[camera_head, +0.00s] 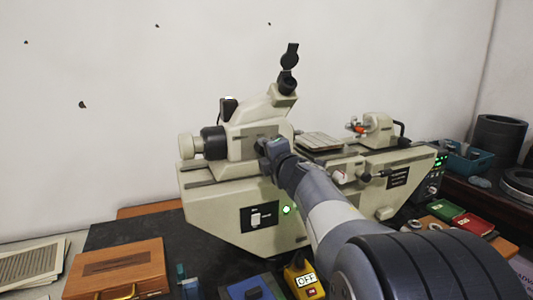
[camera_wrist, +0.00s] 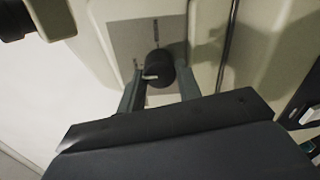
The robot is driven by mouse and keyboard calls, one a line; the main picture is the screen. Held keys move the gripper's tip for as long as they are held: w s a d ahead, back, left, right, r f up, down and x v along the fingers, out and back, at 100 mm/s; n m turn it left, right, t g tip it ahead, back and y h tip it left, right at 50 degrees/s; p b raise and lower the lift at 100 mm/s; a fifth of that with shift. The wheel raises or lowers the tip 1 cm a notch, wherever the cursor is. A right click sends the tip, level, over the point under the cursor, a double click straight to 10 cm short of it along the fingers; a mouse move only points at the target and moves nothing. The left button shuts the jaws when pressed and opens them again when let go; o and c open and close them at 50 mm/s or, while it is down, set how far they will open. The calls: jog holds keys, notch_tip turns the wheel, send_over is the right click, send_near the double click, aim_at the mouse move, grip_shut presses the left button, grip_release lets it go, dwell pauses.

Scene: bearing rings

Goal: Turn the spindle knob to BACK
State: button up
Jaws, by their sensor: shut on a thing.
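The spindle knob (camera_wrist: 160,62) is black and round with a white pointer mark. It stands on a grey label plate (camera_wrist: 130,38) in the wrist view. The pointer mark lies toward the lower left of the picture. Small lettering shows on the plate to the left of and above the knob, too small to read. My gripper (camera_wrist: 161,76) has one finger on each side of the knob and is shut on it. In the head view my gripper (camera_head: 268,147) is against the front of the beige machine (camera_head: 220,195) and hides the knob.
A dark switch panel (camera_head: 246,218) with a green lamp (camera_head: 286,210) is below my gripper. A yellow box reading OFF (camera_head: 303,279) and a wooden case (camera_head: 115,268) stand in front. A blue bin (camera_head: 468,160) and dark rings (camera_head: 498,138) are at the right.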

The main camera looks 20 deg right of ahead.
jog(key=shift+f, duration=0.1)
jog(key=o, duration=1)
jog(key=shift+s, duration=0.1)
jog(key=s, duration=1)
jog(key=shift+s+r+p, duration=0.25)
jog(key=shift+s+p, duration=0.1)
jog(key=shift+p, duration=0.05)
jog(key=shift+w, duration=0.1)
jog(key=w, duration=1)
jog(key=shift+w+f+b, duration=0.2)
jog(key=shift+w+b, duration=0.2)
jog(key=shift+s, duration=0.1)
